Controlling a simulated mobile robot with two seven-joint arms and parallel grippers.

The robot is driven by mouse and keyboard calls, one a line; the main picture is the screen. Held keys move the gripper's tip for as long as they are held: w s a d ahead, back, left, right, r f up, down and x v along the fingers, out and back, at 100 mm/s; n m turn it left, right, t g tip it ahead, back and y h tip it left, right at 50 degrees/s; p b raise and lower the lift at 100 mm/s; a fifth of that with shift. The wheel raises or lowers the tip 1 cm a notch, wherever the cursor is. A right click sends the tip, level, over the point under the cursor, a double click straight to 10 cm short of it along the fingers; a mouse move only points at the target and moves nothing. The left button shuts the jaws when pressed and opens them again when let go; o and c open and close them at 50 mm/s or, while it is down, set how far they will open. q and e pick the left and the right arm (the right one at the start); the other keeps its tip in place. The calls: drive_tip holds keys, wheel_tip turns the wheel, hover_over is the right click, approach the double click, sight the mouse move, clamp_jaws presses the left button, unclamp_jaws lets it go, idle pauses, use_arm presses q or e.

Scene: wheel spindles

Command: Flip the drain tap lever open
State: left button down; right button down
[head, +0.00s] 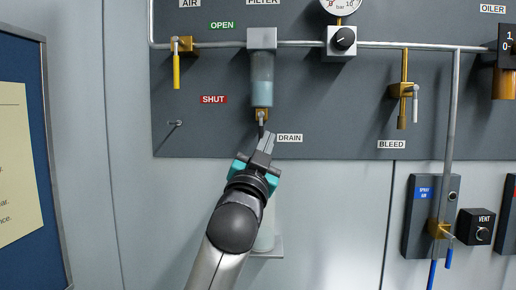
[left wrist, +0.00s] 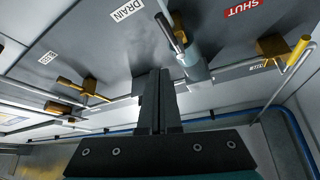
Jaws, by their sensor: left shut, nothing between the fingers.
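The drain tap (head: 262,114) is a small brass fitting under the clear filter bowl (head: 262,92), above and left of the DRAIN label (head: 289,138). Its short lever (head: 261,130) hangs down in the head view, partly behind my fingertips. In the left wrist view a slim lever with a pale end (left wrist: 168,30) stands just beyond the fingers. My left gripper (head: 267,141) is shut and empty, pointing up just below the tap; its closed fingers also show in the left wrist view (left wrist: 158,78). Whether they touch the lever I cannot tell. My right gripper is out of view.
A yellow-handled air valve (head: 176,65) is at the upper left, a bleed valve (head: 404,92) at the right. A regulator knob (head: 343,39) sits on the pipe. Below, a clear container (head: 265,238) stands partly behind my arm. The panel right of DRAIN is mostly bare.

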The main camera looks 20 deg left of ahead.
use_arm(q)
drive_tip(key=s, duration=0.4)
drive_tip(key=shift+a+b, duration=0.1)
drive_tip(key=shift+b, duration=0.2)
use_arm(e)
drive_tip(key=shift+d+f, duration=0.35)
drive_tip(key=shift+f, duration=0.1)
